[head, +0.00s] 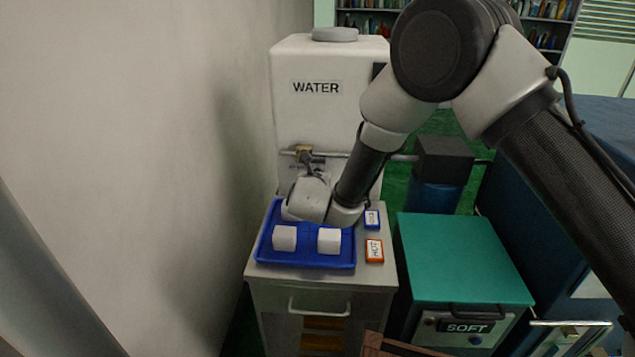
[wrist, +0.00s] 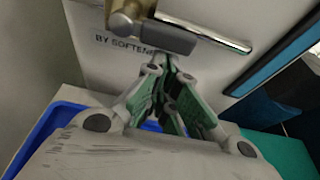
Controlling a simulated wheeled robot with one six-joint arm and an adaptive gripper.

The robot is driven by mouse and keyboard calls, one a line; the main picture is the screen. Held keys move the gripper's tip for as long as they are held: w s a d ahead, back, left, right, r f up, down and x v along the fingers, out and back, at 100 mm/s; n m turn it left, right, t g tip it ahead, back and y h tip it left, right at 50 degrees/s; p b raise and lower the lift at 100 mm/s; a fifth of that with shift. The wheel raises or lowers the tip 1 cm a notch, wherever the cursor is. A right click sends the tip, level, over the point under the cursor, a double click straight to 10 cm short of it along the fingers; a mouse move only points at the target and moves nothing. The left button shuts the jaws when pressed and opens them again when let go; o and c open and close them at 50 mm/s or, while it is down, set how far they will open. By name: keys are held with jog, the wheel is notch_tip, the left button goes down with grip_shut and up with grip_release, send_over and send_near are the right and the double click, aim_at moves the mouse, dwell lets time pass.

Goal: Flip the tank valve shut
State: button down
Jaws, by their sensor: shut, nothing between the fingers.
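The white water tank (head: 320,110) stands against the wall behind a small cabinet. Its brass valve (head: 304,153) sits on a metal pipe low on the tank front. In the wrist view the brass valve body (wrist: 127,18) is at the top, with a grey lever (wrist: 163,36) that lies roughly along the pipe (wrist: 205,24). My gripper (wrist: 166,62) is shut and empty, its fingertips just below the lever in the picture. I cannot tell whether they touch it. In the head view my wrist is in front of the tank below the valve and hides the fingertips.
A blue tray (head: 310,260) with white blocks (head: 284,238) lies on the cabinet top (head: 270,274) under my wrist. Small blue (head: 372,219) and orange (head: 374,251) tags lie beside it. A teal-topped softener box (head: 460,260) stands right. The wall is close on the left.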

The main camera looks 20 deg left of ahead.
aim_at(323, 158)
jog(key=shift+d+r+n+h, duration=0.15)
jog(key=shift+r+n+h, duration=0.15)
jog(key=shift+r+n, duration=0.1)
dwell(0.6)
jog(key=r+n, duration=0.1)
jog(key=n+h, duration=0.1)
jog(key=n, duration=0.1)
jog(key=r+n+t+h, duration=0.1)
jog(key=shift+w+d+r, duration=0.1)
jog(key=shift+d+r, duration=0.2)
jog(key=shift+d, duration=0.05)
jog(key=shift+a+r+n+t+h, duration=0.15)
jog(key=shift+r+n+t+h, duration=0.45)
jog(key=shift+n, duration=0.6)
jog(key=r+n, duration=0.1)
jog(key=n, duration=0.1)
jog(key=a+r+n+t+h, duration=0.1)
jog(key=n, duration=0.1)
jog(key=a+r+n, duration=0.1)
jog(key=n, duration=0.1)
jog(key=shift+s+a+r+t, duration=0.1)
jog(key=shift+s+r+t, duration=0.1)
jog(key=shift+s+t, duration=0.1)
jog(key=shift+a+r, duration=0.1)
